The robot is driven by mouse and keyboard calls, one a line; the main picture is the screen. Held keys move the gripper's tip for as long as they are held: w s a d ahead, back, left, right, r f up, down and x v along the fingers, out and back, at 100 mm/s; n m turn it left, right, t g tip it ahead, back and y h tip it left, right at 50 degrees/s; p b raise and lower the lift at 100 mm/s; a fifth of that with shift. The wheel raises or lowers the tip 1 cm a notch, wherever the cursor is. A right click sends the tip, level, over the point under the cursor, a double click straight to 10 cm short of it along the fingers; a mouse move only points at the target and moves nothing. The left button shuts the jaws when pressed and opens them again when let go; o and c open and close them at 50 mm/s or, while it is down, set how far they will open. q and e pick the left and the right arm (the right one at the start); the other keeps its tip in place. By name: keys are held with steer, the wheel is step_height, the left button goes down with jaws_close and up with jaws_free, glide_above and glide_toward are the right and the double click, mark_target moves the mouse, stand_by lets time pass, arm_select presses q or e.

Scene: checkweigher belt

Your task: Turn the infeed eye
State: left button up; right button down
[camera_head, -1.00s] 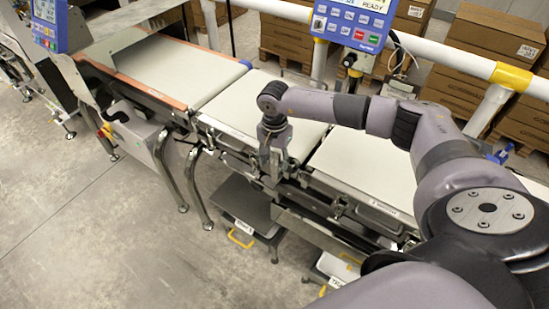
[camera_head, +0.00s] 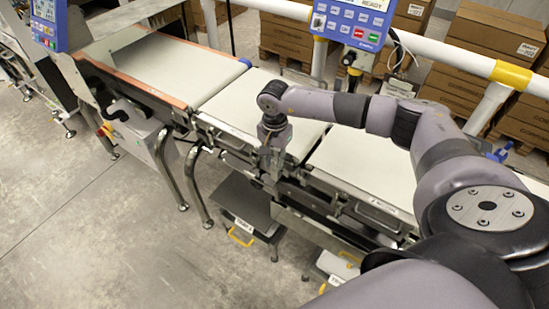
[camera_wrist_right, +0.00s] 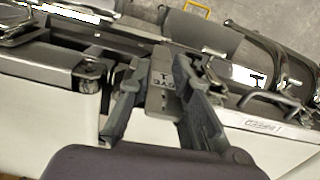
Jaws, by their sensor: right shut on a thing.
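My right gripper (camera_head: 270,165) reaches down at the front edge of the conveyor, near the joint between two belt sections. The gripping ends are partly lost among the dark rails and fittings behind. In the head view the eye is hidden by my wrist and gripper. My left gripper is not in view.
Pale belts (camera_head: 255,108) run from upper left to lower right. A blue control panel (camera_head: 353,22) stands behind, with a white rail (camera_head: 440,57) and stacked cartons (camera_head: 490,38). A grey step-like platform (camera_head: 243,207) is below my gripper. Floor at lower left is clear.

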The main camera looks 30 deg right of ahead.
steer(key=shift+w, duration=0.2)
steer(key=shift+m+b, duration=0.3)
steer(key=shift+b, duration=0.4)
steer(key=shift+r, duration=0.15)
steer(key=c, duration=1.4)
jaws_free()
steer(key=shift+a, duration=0.1)
steer(key=shift+o, duration=0.2)
step_height(320, 180, up, 12)
steer(key=shift+f, duration=0.1)
